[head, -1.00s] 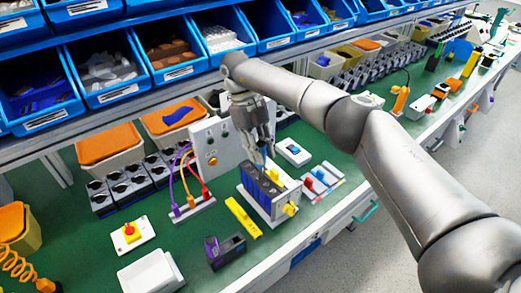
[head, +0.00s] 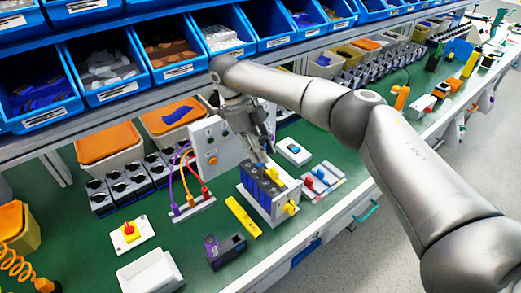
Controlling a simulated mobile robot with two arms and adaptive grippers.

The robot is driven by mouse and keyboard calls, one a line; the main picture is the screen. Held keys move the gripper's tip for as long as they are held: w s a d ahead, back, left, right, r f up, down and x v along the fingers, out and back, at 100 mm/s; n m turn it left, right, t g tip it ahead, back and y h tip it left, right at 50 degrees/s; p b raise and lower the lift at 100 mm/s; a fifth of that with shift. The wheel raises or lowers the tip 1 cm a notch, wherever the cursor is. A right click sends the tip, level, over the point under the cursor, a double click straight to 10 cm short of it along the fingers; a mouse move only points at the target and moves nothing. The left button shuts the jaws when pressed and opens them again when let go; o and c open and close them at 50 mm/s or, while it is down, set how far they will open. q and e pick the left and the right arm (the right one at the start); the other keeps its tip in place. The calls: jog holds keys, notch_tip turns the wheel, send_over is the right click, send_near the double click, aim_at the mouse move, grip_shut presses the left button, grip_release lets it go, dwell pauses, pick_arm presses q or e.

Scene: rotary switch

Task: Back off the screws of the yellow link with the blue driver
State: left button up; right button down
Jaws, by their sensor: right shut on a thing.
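My right gripper (head: 261,149) is shut on the blue driver (head: 261,162), of which only a small blue part shows below the fingers. The driver points down at the top of a dark block unit (head: 260,188) in a pale frame. A small yellow piece (head: 275,173), which looks like the yellow link, sits on top of this unit, just right of the driver. I cannot tell whether the driver tip touches a screw, and the screws are too small to make out. My left gripper is not in view.
A yellow bar (head: 243,217) and a dark device (head: 225,250) lie in front of the unit. A grey panel (head: 212,146) with cables stands left. A white switch box (head: 294,152) and red and blue switches (head: 321,180) lie right. A white tray (head: 150,273) is front left.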

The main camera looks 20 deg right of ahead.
jog(key=shift+f, duration=0.1)
jog(key=n, duration=0.2)
jog(key=n+t+h, duration=0.1)
jog(key=n, duration=0.1)
jog(key=shift+n+t, duration=0.3)
jog(key=shift+n+t+b, duration=0.3)
jog(key=shift+n+t, duration=0.2)
jog(key=shift+n, duration=0.7)
jog(key=shift+n+t, duration=0.4)
jog(key=shift+n, duration=0.7)
jog(key=n+t+b, duration=0.1)
jog(key=n, duration=0.1)
jog(key=shift+n, duration=0.3)
jog(key=shift+n+t, duration=0.4)
jog(key=shift+n, duration=0.6)
jog(key=shift+b, duration=0.35)
